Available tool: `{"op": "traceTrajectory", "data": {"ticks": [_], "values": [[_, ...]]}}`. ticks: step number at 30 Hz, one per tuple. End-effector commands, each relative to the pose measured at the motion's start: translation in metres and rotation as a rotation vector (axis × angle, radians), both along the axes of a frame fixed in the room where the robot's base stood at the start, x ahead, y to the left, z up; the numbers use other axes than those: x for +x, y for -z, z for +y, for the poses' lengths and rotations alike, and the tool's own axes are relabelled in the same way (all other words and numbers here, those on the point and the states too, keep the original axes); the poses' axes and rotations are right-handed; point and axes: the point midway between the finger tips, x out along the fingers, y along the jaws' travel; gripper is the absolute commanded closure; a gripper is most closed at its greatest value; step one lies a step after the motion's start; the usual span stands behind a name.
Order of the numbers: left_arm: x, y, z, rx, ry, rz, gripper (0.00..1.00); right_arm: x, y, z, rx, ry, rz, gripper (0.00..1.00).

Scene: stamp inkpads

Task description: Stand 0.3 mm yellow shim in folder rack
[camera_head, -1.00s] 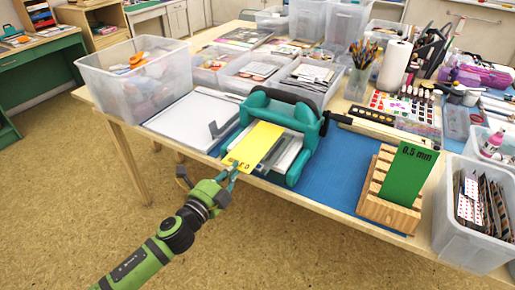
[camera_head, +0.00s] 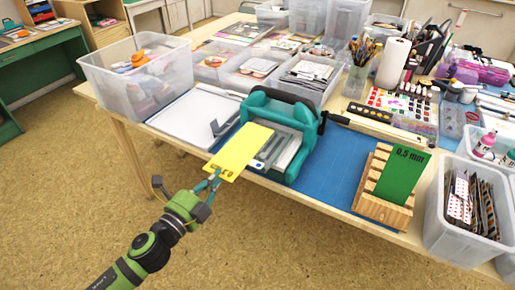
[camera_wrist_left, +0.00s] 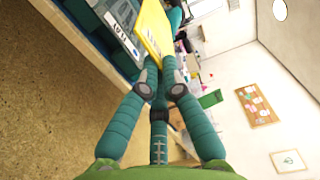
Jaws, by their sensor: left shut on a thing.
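The yellow shim (camera_head: 240,150) is a flat sheet held by its near end in my left gripper (camera_head: 213,181), in front of the teal die-cutting machine (camera_head: 291,110). In the left wrist view the gripper (camera_wrist_left: 162,72) is shut on the edge of the shim (camera_wrist_left: 153,27). The wooden folder rack (camera_head: 384,207) stands on the blue mat at the right front of the table. A green 0.5 mm shim (camera_head: 401,173) stands upright in it, and other slots look empty. My right gripper is not in view.
A clear bin (camera_head: 140,85) stands at the table's left corner beside a white board (camera_head: 190,118). A clear bin of folders (camera_head: 462,215) stands right of the rack. The blue mat (camera_head: 335,165) between machine and rack is clear.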

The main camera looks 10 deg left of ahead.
Motion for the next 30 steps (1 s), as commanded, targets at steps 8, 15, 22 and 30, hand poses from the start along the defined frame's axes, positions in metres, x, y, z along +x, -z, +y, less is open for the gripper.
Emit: {"op": "traceTrajectory", "data": {"ticks": [8, 15, 22, 30], "values": [[-0.038, -0.005, 0.013, 0.001, 0.000, 0.002, 1.00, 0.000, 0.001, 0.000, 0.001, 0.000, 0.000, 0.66], [-0.069, -0.009, 0.025, -0.001, -0.002, 0.004, 1.00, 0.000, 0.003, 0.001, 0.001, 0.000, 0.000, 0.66], [-0.098, -0.014, 0.035, -0.002, -0.002, 0.003, 1.00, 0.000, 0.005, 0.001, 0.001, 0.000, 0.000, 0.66], [-0.110, -0.018, 0.040, 0.002, 0.000, -0.002, 1.00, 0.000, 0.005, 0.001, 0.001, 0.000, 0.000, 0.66]]}}
